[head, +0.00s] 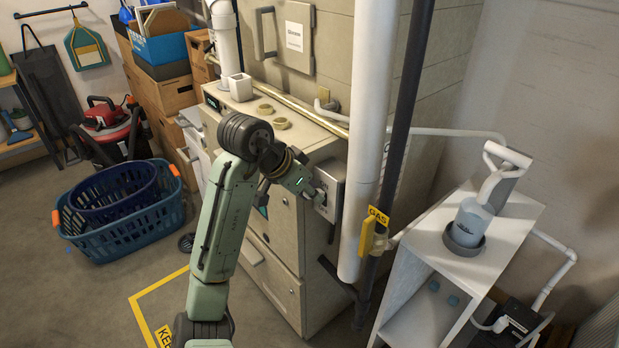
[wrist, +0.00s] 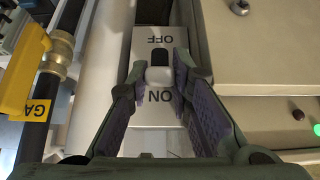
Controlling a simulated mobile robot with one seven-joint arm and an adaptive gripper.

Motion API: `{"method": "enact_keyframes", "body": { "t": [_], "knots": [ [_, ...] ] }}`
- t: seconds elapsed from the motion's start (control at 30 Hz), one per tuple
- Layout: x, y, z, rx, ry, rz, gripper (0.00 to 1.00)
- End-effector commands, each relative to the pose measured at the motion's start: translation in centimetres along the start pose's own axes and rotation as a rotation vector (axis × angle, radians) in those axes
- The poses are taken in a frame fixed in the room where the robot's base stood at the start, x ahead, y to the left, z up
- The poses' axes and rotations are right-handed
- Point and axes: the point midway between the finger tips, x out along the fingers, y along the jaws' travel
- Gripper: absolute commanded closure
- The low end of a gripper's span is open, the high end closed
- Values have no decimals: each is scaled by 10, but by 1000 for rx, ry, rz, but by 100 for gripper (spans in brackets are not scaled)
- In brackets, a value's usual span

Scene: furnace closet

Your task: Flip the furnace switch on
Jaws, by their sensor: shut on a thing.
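The furnace switch is a light grey box (head: 331,178) on the side of the beige furnace (head: 325,255) in the head view. In the wrist view its plate (wrist: 146,42) is marked OFF at the top and ON below. The pale switch lever (wrist: 159,77) sits at the ON end of its slot, with the dark part of the slot showing towards OFF. My gripper (head: 318,197) is at the front of the switch. In the wrist view its fingers (wrist: 159,72) stand on either side of the lever and are shut on it.
A white pipe (head: 373,130) and a black gas pipe (head: 403,120) with a yellow valve handle (head: 368,236) run close to the right of the switch. A white shelf unit (head: 505,240) stands further right. A blue laundry basket (head: 120,225) is on the floor at left.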

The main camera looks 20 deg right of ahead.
Motion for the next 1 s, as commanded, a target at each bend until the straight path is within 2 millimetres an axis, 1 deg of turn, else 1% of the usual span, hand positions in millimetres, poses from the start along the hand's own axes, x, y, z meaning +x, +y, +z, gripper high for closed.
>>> {"method": "enact_keyframes", "body": {
  "t": [0.03, 0.3, 0.77, 0.8, 0.9, 1.0],
  "knots": [
    [-6, 0, -4, 0, -24, -1, 100],
    [-3, 0, -4, 1, -94, 0, 100],
    [-1, 0, -4, 1, -105, -1, 100],
    [-1, 0, -4, 1, -105, -1, 78],
    [-1, 0, -4, 1, -104, 0, 72],
    [-1, 0, -4, 0, -104, 0, 72]
  ]
}}
